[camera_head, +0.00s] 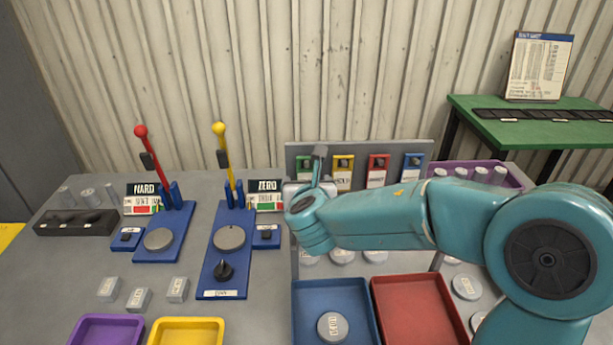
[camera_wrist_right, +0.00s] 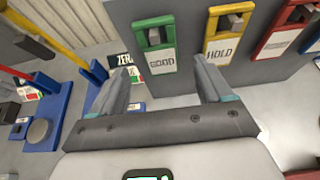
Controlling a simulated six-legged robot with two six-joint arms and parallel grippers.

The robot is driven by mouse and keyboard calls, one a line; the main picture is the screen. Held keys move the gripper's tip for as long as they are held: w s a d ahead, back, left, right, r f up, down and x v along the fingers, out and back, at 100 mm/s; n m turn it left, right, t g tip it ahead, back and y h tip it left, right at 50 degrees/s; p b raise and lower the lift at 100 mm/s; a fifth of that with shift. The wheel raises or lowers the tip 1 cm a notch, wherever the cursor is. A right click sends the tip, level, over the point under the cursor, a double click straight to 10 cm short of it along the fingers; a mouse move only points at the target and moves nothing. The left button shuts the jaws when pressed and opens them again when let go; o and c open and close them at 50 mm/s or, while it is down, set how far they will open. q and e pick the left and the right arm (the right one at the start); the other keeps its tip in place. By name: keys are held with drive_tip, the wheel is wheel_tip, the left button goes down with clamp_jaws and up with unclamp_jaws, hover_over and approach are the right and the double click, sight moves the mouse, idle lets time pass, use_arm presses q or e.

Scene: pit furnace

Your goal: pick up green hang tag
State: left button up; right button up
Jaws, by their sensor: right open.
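The green hang tag (camera_head: 304,162) hangs at the left end of a row on the grey upright board, partly covered by my right gripper (camera_head: 318,165) in the head view. In the right wrist view, the green hang tag (camera_wrist_right: 157,50), with a white label reading GOOD, appears between and beyond the fingertips. My right gripper (camera_wrist_right: 161,68) is open and empty, its two fingers spread on either side of the tag in the picture. I cannot tell the exact gap to it. My left gripper is in neither view.
A yellow HOLD tag (camera_wrist_right: 222,40) hangs close right of the green one, then a red tag (camera_head: 377,170) and a blue tag (camera_head: 412,168). A ZERO sign (camera_head: 267,187) and a yellow-knobbed lever (camera_head: 225,155) stand to the left. Blue (camera_head: 299,318) and red (camera_head: 385,320) trays lie in front.

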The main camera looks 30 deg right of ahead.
drive_tip(key=x, duration=0.4)
drive_tip(key=shift+w+d+f, duration=0.1)
drive_tip(key=shift+d, duration=0.05)
drive_tip(key=c, duration=1.1)
drive_tip(key=shift+r, duration=0.3)
wheel_tip(320, 180, up, 15)
drive_tip(key=p, duration=0.4)
hover_over(306, 175)
drive_tip(key=s+a, duration=0.3)
drive_tip(key=s, duration=0.2)
drive_tip(key=shift+f, duration=0.25)
